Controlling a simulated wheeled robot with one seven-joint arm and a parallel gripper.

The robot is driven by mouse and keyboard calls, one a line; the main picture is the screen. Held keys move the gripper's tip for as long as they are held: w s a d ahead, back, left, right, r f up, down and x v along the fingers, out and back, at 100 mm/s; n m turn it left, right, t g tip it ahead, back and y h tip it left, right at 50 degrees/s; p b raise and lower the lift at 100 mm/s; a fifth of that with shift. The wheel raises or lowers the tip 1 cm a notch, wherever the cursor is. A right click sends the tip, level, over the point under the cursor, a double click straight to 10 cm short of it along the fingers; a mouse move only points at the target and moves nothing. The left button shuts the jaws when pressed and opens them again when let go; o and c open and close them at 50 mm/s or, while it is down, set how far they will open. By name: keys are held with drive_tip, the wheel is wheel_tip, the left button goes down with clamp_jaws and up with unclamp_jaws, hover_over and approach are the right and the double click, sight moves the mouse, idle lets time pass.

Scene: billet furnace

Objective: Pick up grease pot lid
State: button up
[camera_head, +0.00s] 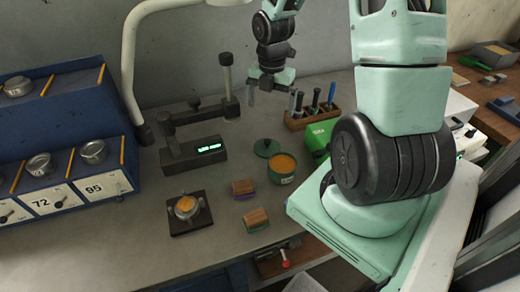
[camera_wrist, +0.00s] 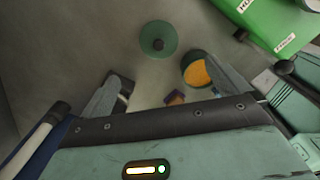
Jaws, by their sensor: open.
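The grease pot lid (camera_head: 266,147) is a round dark green disc with a small knob, lying flat on the bench just behind and left of the grease pot. It also shows in the wrist view (camera_wrist: 158,40), beyond the fingers and between them. The grease pot (camera_head: 283,168) is a green round pot, open, with orange grease inside; in the wrist view the pot (camera_wrist: 196,70) is partly hidden by the right finger. My gripper (camera_head: 268,88) is above the bench, behind the lid and apart from it. Its two fingers (camera_wrist: 168,95) are spread with nothing between them.
Two wooden-backed brushes or blocks (camera_head: 255,219) lie in front of the pot. A gauge stand with a lit display (camera_head: 192,154) stands left of the lid. A wooden tool rack (camera_head: 312,117) and a green box (camera_head: 317,138) stand to the right.

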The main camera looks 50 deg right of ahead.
approach(267, 141)
drive_tip(key=f, duration=0.5)
drive_tip(key=shift+s+d+p, duration=0.15)
drive_tip(key=shift+d+p, duration=0.2)
drive_tip(key=shift+a+f+p, duration=0.2)
drive_tip(key=shift+f+p, duration=0.3)
drive_tip(key=shift+f, duration=0.9)
drive_tip(key=shift+a+f+p, duration=0.15)
drive_tip(key=shift+f+p, duration=0.35)
drive_tip(key=shift+f, duration=0.85)
drive_tip(key=c, duration=0.9)
